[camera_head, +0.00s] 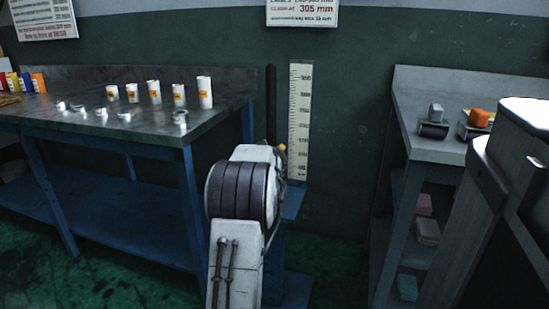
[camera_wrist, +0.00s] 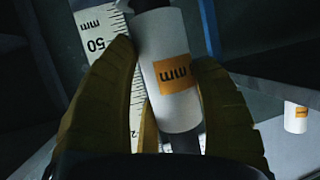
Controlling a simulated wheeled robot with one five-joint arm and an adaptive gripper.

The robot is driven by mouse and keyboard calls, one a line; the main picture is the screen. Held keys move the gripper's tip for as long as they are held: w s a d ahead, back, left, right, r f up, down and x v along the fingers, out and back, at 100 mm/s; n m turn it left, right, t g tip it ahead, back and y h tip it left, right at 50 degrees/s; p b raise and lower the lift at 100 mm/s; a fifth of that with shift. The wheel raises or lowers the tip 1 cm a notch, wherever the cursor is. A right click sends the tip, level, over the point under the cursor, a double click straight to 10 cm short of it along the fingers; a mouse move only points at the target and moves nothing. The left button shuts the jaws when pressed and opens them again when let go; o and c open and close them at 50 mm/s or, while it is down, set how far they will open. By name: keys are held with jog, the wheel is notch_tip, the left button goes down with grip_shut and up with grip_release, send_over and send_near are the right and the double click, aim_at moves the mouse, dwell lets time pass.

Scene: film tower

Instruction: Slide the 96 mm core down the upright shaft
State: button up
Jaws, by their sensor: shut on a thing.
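My gripper (camera_wrist: 164,60) has its yellow-brown fingers on both sides of a white core (camera_wrist: 155,35) with an orange label marked "mm". The dark upright shaft (camera_head: 271,95) stands in front of the wall. In the wrist view the dark shaft (camera_wrist: 186,144) shows past both ends of the core and in line with it, so the core appears to be around it. In the head view my arm hides the core and the shaft's lower part; only a bit of yellow finger (camera_head: 282,148) shows.
A pale measuring scale (camera_head: 299,115) stands close to the right of the shaft. A blue-legged bench (camera_head: 215,112) at left carries several white cores (camera_head: 205,92) and small rings. A grey bench (camera_head: 410,100) at right holds an orange object (camera_head: 479,118).

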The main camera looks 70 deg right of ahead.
dwell(0.3)
jog(key=o, duration=1.3)
jog(key=shift+c, duration=0.2)
jog(key=v, duration=1.2)
